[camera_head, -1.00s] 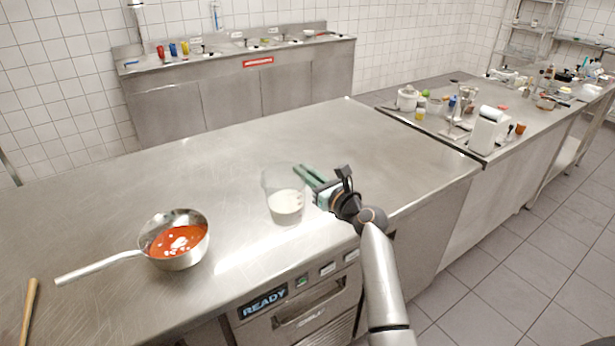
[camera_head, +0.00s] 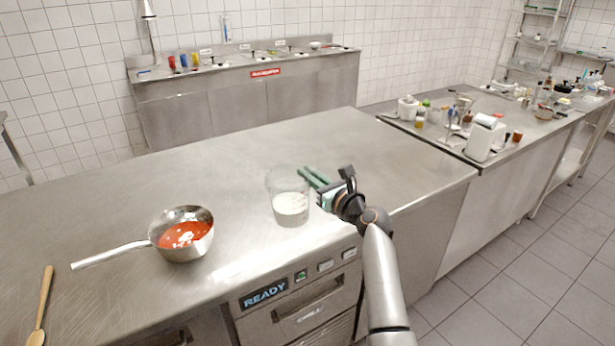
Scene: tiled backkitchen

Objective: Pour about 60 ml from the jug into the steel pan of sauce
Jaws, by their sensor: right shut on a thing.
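The jug (camera_head: 288,205) is clear, with white liquid in its lower part. It looks upright, over the front part of the steel worktop; I cannot tell whether it touches the top. My right gripper (camera_head: 314,178), with green fingers, is at the jug's right side and shut on it; the exact grip is partly hidden. The steel pan (camera_head: 200,250) stands on the worktop to the left of the jug. It holds red sauce (camera_head: 176,237) with white patches, and its long handle points left. My left gripper is not in view.
A wooden spoon (camera_head: 44,300) lies at the worktop's (camera_head: 130,195) left front. The worktop behind the pan and jug is clear. A drawer unit with a READY display (camera_head: 265,294) is below the front edge. A side counter at right holds a white dispenser (camera_head: 485,138) and several small items.

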